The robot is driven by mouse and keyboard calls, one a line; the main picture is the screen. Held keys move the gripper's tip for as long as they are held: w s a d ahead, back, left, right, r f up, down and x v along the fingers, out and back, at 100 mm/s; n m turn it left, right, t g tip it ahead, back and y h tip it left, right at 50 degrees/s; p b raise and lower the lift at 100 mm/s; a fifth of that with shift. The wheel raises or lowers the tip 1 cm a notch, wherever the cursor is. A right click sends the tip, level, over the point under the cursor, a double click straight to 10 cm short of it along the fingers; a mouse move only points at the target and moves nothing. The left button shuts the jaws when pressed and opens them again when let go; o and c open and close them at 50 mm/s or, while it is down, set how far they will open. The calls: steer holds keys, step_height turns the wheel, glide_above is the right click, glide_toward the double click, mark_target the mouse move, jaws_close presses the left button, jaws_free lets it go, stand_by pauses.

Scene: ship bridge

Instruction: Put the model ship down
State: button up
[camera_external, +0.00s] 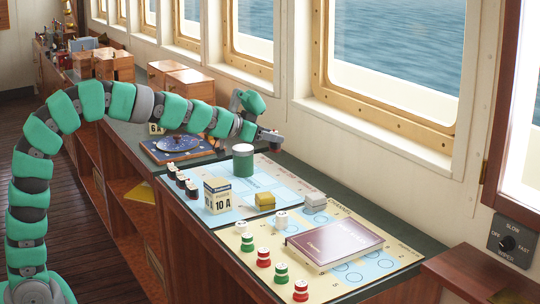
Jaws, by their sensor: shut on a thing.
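My gripper (268,137) is at the end of my green arm, over the far edge of the counter near the window wall. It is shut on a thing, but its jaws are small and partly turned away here. Below and left of the gripper, a green cylinder with a pale top (243,161) stands on the pale blue chart (232,205).
A maroon book (334,243) lies on the cream chart (330,288) among several small red, green and white pieces.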

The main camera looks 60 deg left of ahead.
steer(key=w+a+f, duration=0.3)
steer(key=w+f, duration=0.3)
steer(key=w, duration=0.3)
steer(key=f+b, duration=0.1)
steer(key=f, duration=0.9)
steer(key=shift+d, duration=0.2)
steer(key=shift+f, duration=0.65)
steer(key=o, duration=1.2)
